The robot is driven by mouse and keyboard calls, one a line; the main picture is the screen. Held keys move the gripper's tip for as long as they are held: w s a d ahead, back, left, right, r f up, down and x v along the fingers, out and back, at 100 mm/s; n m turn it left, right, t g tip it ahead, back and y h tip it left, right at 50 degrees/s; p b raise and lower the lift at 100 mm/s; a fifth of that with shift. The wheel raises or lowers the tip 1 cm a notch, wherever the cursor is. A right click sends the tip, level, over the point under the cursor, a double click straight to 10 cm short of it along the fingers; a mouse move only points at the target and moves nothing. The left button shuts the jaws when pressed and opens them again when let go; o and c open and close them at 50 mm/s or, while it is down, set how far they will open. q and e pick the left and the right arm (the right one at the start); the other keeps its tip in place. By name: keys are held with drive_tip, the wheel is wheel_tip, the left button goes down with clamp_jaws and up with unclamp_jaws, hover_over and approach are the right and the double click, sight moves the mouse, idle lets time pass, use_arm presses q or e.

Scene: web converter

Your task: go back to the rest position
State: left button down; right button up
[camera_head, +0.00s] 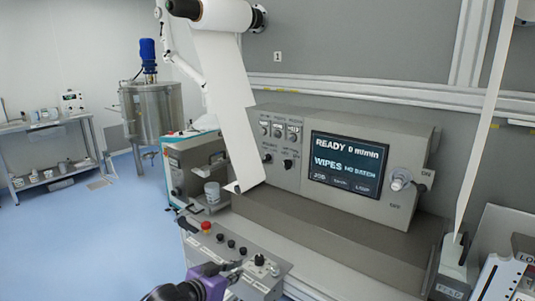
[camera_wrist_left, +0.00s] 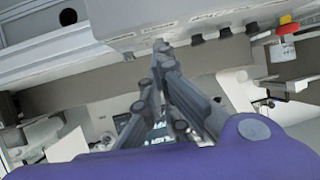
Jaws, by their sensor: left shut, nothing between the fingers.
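My left gripper (camera_head: 238,266) is at the bottom of the head view, with its purple body and dark fingers in front of the grey button panel (camera_head: 213,250). In the left wrist view its fingers (camera_wrist_left: 160,46) meet at the tips, shut and empty. The fingertips appear close to the panel with the knobs; I cannot tell whether they touch it. My right gripper is in neither view.
A machine console (camera_head: 290,175) with a lit screen (camera_head: 347,165) reading READY stands behind the panel. A white web (camera_head: 228,110) hangs from a roll (camera_head: 225,15). A red button (camera_head: 206,226) sits on the panel. Blue floor (camera_head: 70,240) is clear at left.

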use_arm(q)
drive_tip(key=s+a+f+n+y, duration=0.2)
drive_tip(key=s+f, duration=0.6)
drive_tip(key=s, duration=0.5)
drive_tip(key=s+a+f+n+g+y, duration=0.1)
drive_tip(key=s+a+f, duration=0.3)
drive_tip(key=s+f, duration=0.4)
drive_tip(key=s+a+f+n+g+y, duration=0.1)
drive_tip(key=s+a+f+n+y, duration=0.2)
drive_tip(key=s+f, duration=0.5)
drive_tip(key=s, duration=0.9)
drive_tip(key=shift+s+a+f, duration=0.2)
drive_tip(key=shift+s+a, duration=0.15)
drive_tip(key=shift+a, duration=0.05)
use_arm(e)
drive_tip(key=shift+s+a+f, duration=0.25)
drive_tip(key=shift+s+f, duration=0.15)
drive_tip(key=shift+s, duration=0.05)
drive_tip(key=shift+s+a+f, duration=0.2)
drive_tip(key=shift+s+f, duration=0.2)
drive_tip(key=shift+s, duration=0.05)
